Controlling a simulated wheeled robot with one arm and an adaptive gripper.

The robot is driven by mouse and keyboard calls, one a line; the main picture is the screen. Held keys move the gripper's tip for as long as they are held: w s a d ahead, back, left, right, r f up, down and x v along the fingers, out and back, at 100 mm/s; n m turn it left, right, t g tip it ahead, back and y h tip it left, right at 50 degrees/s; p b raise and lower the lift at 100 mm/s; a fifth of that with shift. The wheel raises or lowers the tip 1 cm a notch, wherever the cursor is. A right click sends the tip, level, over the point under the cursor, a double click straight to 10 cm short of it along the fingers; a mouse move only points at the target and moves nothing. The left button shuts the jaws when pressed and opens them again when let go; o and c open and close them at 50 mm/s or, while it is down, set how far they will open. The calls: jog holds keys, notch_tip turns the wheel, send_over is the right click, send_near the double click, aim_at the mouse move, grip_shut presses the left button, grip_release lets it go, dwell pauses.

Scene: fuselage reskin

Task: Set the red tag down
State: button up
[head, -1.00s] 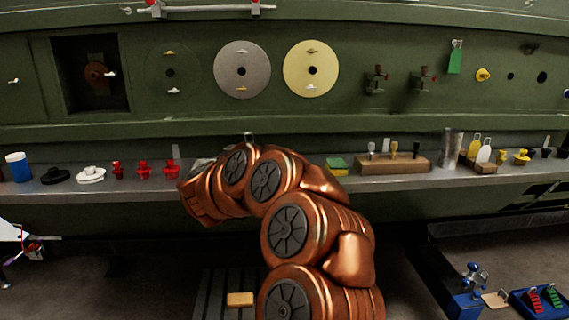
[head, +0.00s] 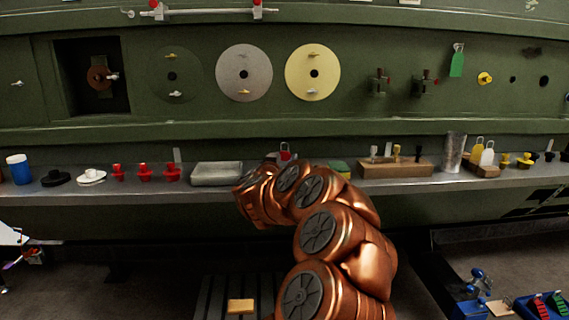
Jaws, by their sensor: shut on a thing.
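A small piece of the red tag (head: 285,155) with a pale wire loop above it shows just over the top of my copper arm in the head view, in front of the shelf's back edge. My gripper is mostly hidden behind my own wrist links, shut on the red tag. The lower part of the tag is hidden, so I cannot tell whether it touches the shelf (head: 215,198).
A shallow grey tray (head: 216,175) sits on the shelf left of my wrist. Red knobs (head: 144,173) stand further left. A green-yellow sponge (head: 340,170) and a wooden block (head: 394,168) are to the right. Yellow and white tags (head: 487,156) stand by another block.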

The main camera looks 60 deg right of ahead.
jog(key=shift+f, duration=0.35)
jog(key=o, duration=0.4)
jog(key=shift+f, duration=0.1)
jog(key=shift+c, duration=0.2)
jog(key=o, duration=0.5)
jog(key=shift+c, duration=0.2)
jog(key=shift+r, duration=0.2)
jog(key=v, duration=1.2)
jog(key=shift+p, duration=0.3)
